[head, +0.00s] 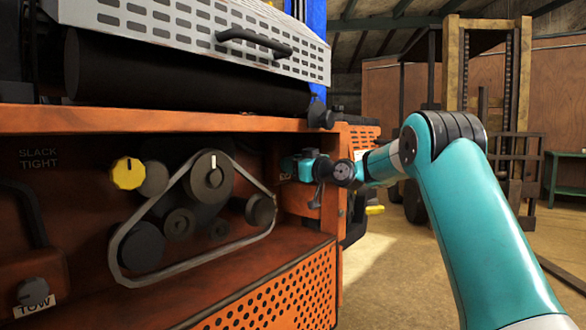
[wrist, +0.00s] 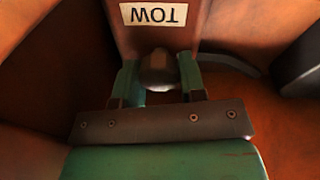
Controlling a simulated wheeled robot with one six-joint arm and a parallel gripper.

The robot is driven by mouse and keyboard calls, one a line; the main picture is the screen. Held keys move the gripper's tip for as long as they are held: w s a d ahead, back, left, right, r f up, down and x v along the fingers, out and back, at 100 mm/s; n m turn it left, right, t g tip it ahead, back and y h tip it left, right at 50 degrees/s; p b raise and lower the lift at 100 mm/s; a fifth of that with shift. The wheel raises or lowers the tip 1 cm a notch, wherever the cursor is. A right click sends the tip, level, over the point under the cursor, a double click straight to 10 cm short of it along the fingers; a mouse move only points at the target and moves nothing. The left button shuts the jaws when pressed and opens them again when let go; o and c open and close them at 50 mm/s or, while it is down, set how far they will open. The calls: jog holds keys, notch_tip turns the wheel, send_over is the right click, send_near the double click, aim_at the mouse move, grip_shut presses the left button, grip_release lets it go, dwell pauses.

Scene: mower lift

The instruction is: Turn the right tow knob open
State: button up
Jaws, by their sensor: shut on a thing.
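The right tow knob (wrist: 158,69) is a dark rounded knob below a white TOW label (wrist: 152,14), which reads upside down in the wrist view. My gripper (wrist: 158,80) has one green finger on each side of the knob and is shut on it. In the head view my gripper (head: 298,168) reaches into the right end of the orange mower's open bay. The right knob is hidden there behind my gripper and wrist.
A second tow knob (head: 32,291) with a TOW label sits at lower left. A belt (head: 127,218) runs around several dark pulleys left of my gripper. A yellow knob (head: 127,173) is near the SLACK/TIGHT marking. A forklift (head: 505,110) stands behind at right.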

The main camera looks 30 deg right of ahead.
jog(key=o, duration=0.9)
jog(key=v, duration=1.7)
jog(key=shift+s+d+b, duration=0.15)
jog(key=shift+s+b, duration=0.05)
jog(key=shift+b, duration=0.15)
